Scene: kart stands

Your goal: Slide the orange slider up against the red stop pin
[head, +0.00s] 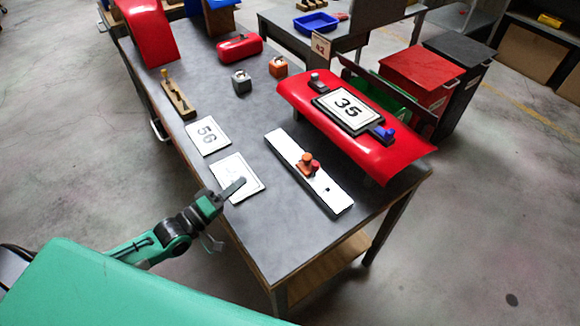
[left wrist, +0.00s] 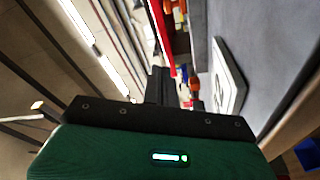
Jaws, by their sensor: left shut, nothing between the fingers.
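The orange slider (head: 305,162) sits on a long white rail (head: 330,190) on the grey table. The red stop pin (head: 315,166) stands just to the slider's lower right. They look very close together, but I cannot tell whether they touch. My left gripper (head: 238,187) is shut and empty, over the near white card, left of the rail and apart from the slider. In the left wrist view its dark fingers (left wrist: 158,86) are together. Small orange and red shapes appear beyond them there, too unclear to name. My right gripper is not in view.
A red curved panel with a "35" plate (head: 348,108) lies right of the rail. A "56" card (head: 208,135), the near card (head: 226,170) and a wooden block (head: 178,100) lie on the left. Bare tabletop (head: 262,195) separates my left gripper from the rail.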

